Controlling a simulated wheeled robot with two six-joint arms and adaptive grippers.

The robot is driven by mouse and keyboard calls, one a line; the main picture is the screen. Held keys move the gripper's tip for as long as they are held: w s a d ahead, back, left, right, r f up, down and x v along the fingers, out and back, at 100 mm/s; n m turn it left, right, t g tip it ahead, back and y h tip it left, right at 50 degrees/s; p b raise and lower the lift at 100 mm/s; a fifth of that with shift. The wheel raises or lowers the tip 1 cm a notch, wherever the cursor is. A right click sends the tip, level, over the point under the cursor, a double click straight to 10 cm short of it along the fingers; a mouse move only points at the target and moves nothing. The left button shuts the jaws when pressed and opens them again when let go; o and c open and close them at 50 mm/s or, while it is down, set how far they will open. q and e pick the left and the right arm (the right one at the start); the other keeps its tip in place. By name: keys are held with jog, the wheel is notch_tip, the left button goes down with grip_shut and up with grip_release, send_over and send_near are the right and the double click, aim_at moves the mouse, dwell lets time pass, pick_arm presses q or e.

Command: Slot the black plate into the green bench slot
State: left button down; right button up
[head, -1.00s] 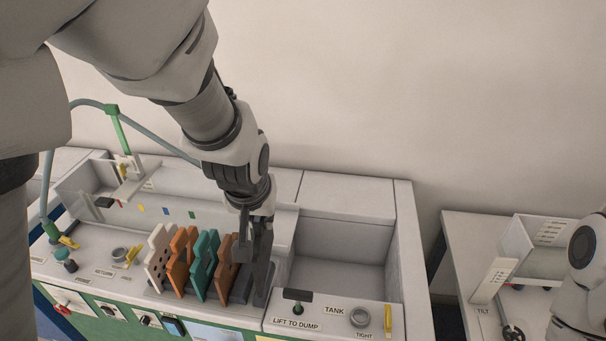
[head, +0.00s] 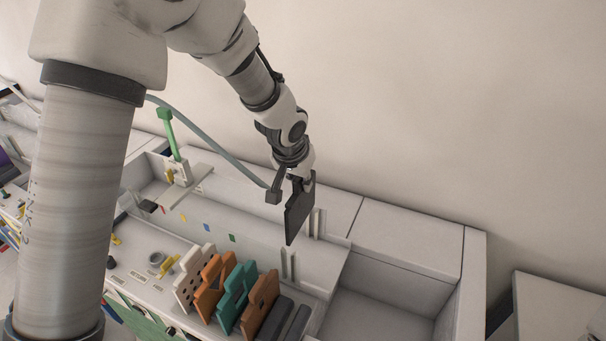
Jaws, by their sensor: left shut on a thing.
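My left gripper (head: 301,181) is shut on the black plate (head: 298,215) by its upper part. The plate hangs upright in the air above the right part of the bench trough, near pale upright guides (head: 289,264). A small green mark (head: 232,238) shows on the bench to the left of the plate, in a row with blue (head: 207,227) and yellow (head: 183,217) marks. The slot opening by the green mark cannot be made out. My right gripper is out of view.
A rack at the front holds a white plate (head: 194,280), orange plate (head: 213,284), teal plate (head: 236,296) and brown plate (head: 261,302), beside dark empty holders (head: 284,322). A green post (head: 170,132) with a grey hose stands at the trough's left. An open tank (head: 385,305) lies right.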

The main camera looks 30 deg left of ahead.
aim_at(302, 224)
pick_arm(q)
jog(key=shift+s+b+x, duration=0.15)
jog(key=shift+b+x, duration=0.45)
jog(key=shift+x, duration=0.15)
jog(key=shift+s+b+x, duration=0.2)
jog(key=shift+b+x, duration=0.35)
jog(key=shift+x, duration=0.2)
notch_tip(302, 224, down, 2)
jog(key=shift+s+f+b, duration=0.1)
jog(key=shift+s+b, duration=0.05)
jog(key=shift+b, duration=0.8)
notch_tip(302, 224, down, 8)
jog(key=b, duration=0.8)
jog(key=shift+f, duration=0.1)
jog(key=shift+f+b, duration=0.45)
jog(key=shift+f, duration=0.05)
jog(key=c, duration=1.1)
grip_release()
jog(key=shift+o, duration=0.2)
